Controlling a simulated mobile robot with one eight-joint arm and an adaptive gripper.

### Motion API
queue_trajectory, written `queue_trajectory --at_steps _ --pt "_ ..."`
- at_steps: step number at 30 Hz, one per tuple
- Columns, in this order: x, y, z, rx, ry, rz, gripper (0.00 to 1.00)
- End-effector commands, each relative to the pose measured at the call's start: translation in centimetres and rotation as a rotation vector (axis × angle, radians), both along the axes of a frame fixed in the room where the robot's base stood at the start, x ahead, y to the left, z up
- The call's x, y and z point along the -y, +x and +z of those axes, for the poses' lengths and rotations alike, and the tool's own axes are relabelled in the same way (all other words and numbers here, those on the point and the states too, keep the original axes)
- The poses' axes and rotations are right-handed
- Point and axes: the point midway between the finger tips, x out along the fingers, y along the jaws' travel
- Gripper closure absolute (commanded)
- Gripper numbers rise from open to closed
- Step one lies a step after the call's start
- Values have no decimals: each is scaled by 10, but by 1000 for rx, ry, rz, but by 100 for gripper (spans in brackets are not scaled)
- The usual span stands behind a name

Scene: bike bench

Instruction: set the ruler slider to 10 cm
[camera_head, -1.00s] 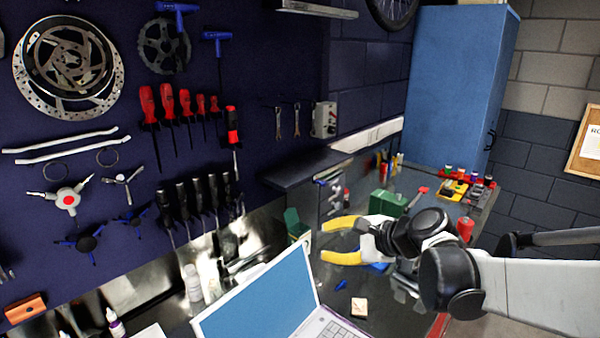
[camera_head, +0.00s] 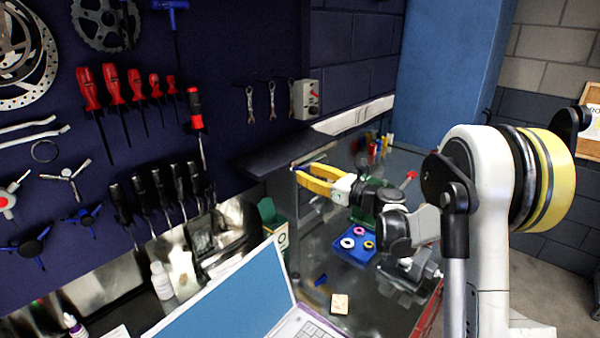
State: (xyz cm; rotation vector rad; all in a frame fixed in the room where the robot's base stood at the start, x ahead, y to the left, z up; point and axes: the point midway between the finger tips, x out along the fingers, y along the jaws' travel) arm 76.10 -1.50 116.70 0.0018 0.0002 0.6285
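My gripper (camera_head: 305,172) has yellow fingers pointing left, in the middle of the head view above the back of the bench. The fingers are apart, with nothing visible between them. I cannot clearly make out a ruler, its slider or any centimetre marks. A pale strip (camera_head: 355,115) runs along the wall behind the gripper, but I cannot tell whether it is the ruler. My arm and gripper hide part of the bench.
A dark shelf (camera_head: 262,162) juts out left of the gripper. Below it are a blue tray (camera_head: 350,257) with small rings, an open laptop (camera_head: 235,300) and a pale block (camera_head: 339,303). Tools hang on the wall panel. A blue cabinet (camera_head: 445,70) stands behind.

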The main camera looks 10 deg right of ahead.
Motion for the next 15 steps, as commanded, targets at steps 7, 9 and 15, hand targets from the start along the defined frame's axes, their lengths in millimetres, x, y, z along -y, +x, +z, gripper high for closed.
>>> queue_trajectory --at_steps 7,9,15 --pt "-17 23 0 1 -1 0 63" --pt "-19 25 0 1 -1 0 63" --pt "-19 26 0 0 -1 -1 63"
